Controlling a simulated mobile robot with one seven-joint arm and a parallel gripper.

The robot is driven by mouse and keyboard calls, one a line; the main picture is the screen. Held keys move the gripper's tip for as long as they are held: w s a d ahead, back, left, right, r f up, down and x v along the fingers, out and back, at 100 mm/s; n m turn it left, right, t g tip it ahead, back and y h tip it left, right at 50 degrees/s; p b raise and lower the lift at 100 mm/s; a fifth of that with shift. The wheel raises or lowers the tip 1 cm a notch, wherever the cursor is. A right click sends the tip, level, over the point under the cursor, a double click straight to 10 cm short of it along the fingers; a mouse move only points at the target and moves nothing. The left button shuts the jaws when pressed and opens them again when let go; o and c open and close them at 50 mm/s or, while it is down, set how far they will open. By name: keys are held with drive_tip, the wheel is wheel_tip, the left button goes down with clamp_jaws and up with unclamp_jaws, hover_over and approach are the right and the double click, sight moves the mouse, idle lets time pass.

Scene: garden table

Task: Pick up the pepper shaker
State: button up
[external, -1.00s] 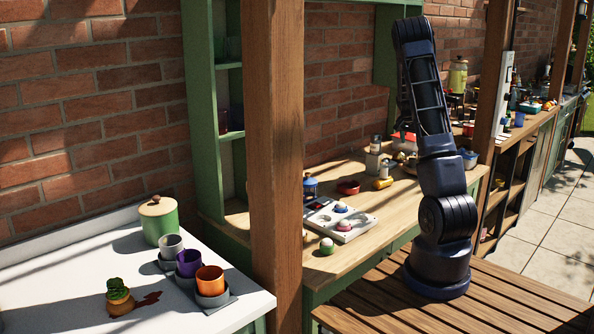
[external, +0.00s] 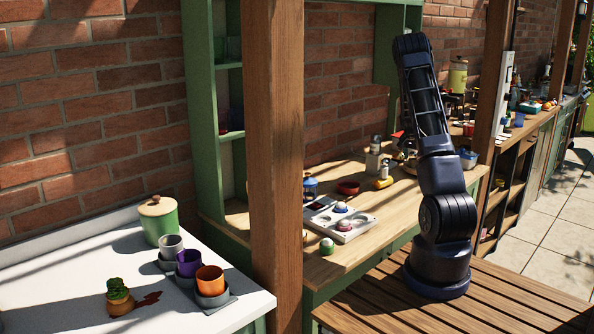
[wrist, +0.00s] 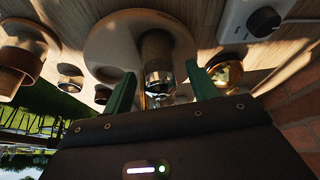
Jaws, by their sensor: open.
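In the wrist view, my gripper (wrist: 161,75) has its two green fingers spread wide. A small shaker-like piece (wrist: 156,50) with a dark body and a shiny metal cap shows in the gap between them. It looks like the pepper shaker, but I see no label. It stands on a round pale board or plate (wrist: 105,45). The fingers appear on either side of its capped end, with no clear contact. How deep it sits between them I cannot tell. In the external view, my arm hides the gripper and this piece.
A glossy gold-brown bowl (wrist: 226,72) sits close to the right finger, and a brown cup-like piece (wrist: 22,60) lies left. A white box with a black knob (wrist: 262,20) is at upper right. In the external view, a white tray (external: 340,236) lies on the wooden counter.

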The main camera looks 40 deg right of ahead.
drive_tip(key=shift+d+f, duration=0.15)
drive_tip(key=shift+f, duration=0.35)
drive_tip(key=shift+c, duration=0.5)
drive_tip(key=c, duration=1)
